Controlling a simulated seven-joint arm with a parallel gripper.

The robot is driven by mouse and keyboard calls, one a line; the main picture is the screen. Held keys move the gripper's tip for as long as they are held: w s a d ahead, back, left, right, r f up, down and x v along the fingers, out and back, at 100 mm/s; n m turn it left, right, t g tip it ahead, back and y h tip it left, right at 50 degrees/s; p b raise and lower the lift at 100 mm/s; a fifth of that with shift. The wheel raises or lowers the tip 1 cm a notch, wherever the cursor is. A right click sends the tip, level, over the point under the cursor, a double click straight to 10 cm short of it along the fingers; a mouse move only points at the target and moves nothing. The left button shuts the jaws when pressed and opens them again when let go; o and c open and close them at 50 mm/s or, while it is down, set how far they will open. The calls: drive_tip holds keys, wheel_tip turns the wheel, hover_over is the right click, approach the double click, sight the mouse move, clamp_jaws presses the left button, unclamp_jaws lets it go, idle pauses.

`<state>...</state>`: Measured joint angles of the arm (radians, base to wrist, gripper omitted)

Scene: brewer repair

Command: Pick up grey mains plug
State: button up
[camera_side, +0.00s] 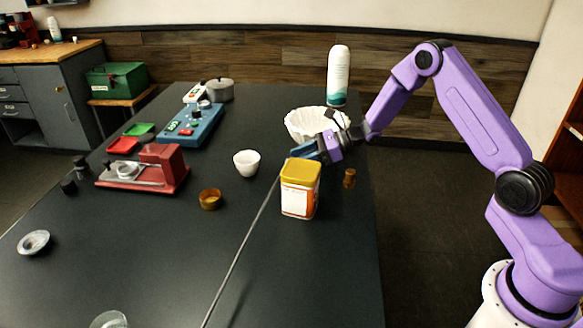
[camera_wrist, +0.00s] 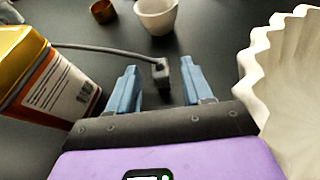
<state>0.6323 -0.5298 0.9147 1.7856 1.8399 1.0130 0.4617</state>
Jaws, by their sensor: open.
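The grey mains plug (camera_wrist: 161,74) lies on the dark table in the wrist view, with its grey cord (camera_wrist: 105,49) running off to the left. My gripper (camera_wrist: 158,70) is open, with a blue finger on each side of the plug; I see no clear contact. In the side view my gripper (camera_side: 303,150) is low, just behind the yellow-lidded canister (camera_side: 299,199). The plug is hidden there, and only its cord (camera_side: 238,254) shows, running to the front of the table.
The canister (camera_wrist: 50,85) stands close on the left of my gripper, and a white fluted filter (camera_wrist: 285,70) close on the right. A white cup (camera_side: 246,162) and a small amber cup (camera_side: 210,199) stand nearby. A tall bottle (camera_side: 338,75) stands behind.

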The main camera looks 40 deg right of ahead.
drive_tip(key=shift+a, duration=0.1)
clamp_jaws()
drive_tip(key=shift+r, duration=0.15)
